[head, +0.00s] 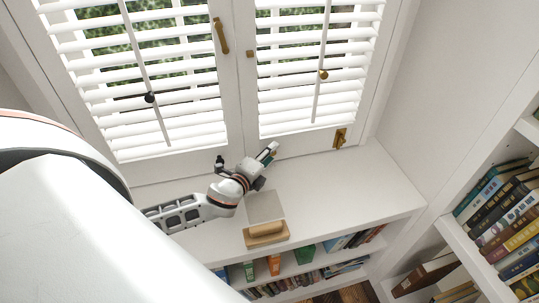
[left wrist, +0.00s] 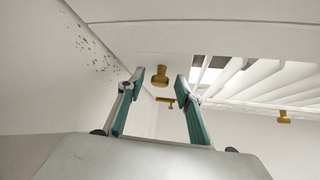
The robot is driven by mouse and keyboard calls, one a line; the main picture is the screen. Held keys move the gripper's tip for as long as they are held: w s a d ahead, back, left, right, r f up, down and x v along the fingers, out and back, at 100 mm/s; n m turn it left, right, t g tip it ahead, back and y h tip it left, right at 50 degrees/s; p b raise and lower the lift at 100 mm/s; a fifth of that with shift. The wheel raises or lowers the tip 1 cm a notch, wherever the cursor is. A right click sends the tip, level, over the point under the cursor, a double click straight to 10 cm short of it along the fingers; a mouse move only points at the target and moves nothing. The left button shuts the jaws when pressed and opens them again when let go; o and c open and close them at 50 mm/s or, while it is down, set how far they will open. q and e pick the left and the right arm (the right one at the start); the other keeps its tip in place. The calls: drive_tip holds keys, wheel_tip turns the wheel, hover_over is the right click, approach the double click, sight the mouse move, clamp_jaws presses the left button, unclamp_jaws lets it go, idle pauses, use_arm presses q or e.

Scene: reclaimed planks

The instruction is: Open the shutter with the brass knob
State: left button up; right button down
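In the head view, the right white louvred shutter (head: 312,65) has a brass knob (head: 323,74) on its tilt rod. The left shutter (head: 145,75) has a black knob (head: 149,98) on its rod. Both panels look shut, with slats tilted partly open. A brass latch (head: 340,138) sits at the right shutter's lower right. My left gripper (head: 270,152) is low in front of the shutters' bottom rail, left of the latch. In the left wrist view its teal-padded fingers (left wrist: 158,80) are apart and empty, with brass fittings (left wrist: 160,76) beyond them. My right gripper is not in view.
A white ledge (head: 345,190) runs below the shutters, mostly clear on the right. A wooden-edged item (head: 266,236) lies near its front edge. Bookshelves stand below and at the right. A brass handle (head: 221,36) is on the centre stile.

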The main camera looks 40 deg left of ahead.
use_arm(q)
clamp_jaws()
drive_tip(key=shift+s+d+p, duration=0.15)
drive_tip(key=shift+s+d, duration=0.3)
drive_tip(key=shift+d, duration=0.3)
drive_tip(key=shift+s+d+p, duration=0.2)
drive_tip(key=shift+s+d, duration=0.25)
drive_tip(key=shift+d, duration=0.25)
drive_tip(key=shift+s+d+p, duration=0.15)
drive_tip(key=shift+s+d, duration=0.3)
drive_tip(key=shift+d, duration=0.3)
unclamp_jaws()
drive_tip(key=shift+a, duration=0.1)
drive_tip(key=v, duration=1.2)
